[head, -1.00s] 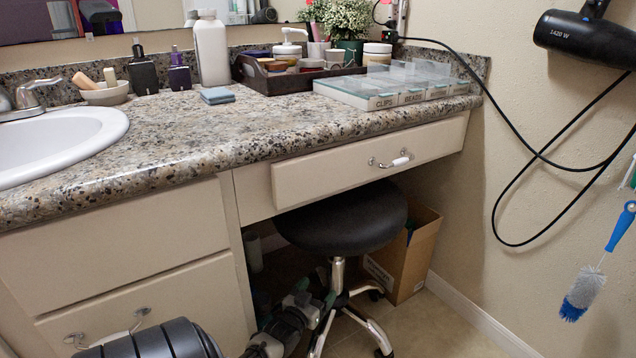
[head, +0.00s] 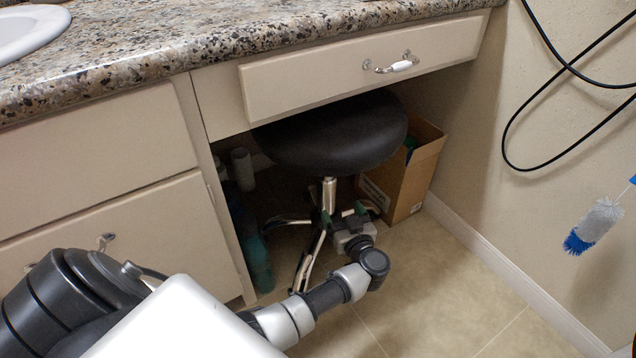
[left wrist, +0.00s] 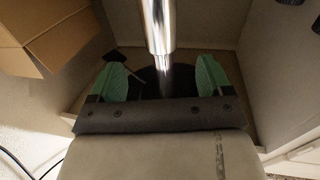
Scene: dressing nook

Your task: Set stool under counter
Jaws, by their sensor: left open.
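The stool has a round black seat (head: 335,138), a chrome post (head: 328,194) and chrome legs. It stands in the knee space under the granite counter (head: 215,42), the seat's back part hidden beneath the drawer front and its front part sticking out. My left gripper (head: 347,213) is low, at the post under the seat. In the left wrist view its two green fingers (left wrist: 160,76) are open, one on each side of the chrome post (left wrist: 158,25), with gaps on both sides. My right gripper is not in view.
A cardboard box (head: 405,175) stands behind the stool's right side, near the wall. Bottles (head: 258,262) stand by the cabinet (head: 95,165) on the left. A black cord (head: 570,70) and a brush (head: 592,228) hang on the right wall. The tiled floor (head: 455,285) in front is clear.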

